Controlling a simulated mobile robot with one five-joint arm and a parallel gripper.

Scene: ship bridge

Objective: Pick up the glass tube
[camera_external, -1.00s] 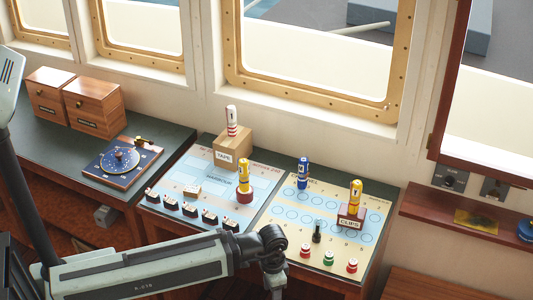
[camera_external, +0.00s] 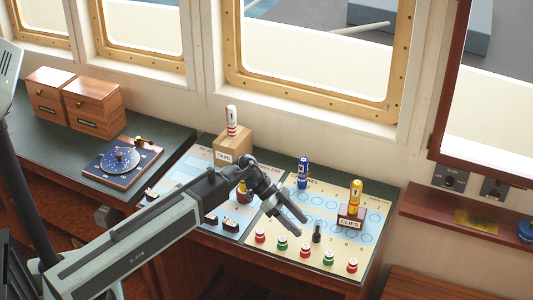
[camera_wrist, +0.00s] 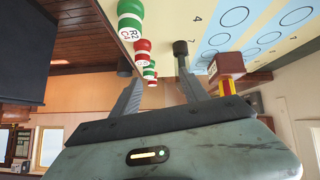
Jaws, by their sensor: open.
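No thing is clearly made of glass, so I cannot tell which is the glass tube. A further yellow one is mostly hidden behind my arm. A short black upright piece (camera_external: 317,233) stands right of my gripper (camera_external: 300,224). My gripper is open and empty, over the cream panel. In the wrist view, a black cylinder (camera_wrist: 181,48) shows beyond the right finger of my gripper (camera_wrist: 160,80).
A row of red and green capped pieces (camera_external: 305,251) lines the panel's front edge; they also show in the wrist view (camera_wrist: 143,50). The CLIPS block (camera_external: 350,217) stands to the right, the TAPE box (camera_external: 233,146) behind. Wooden boxes (camera_external: 93,106) and a dial board (camera_external: 120,160) are left.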

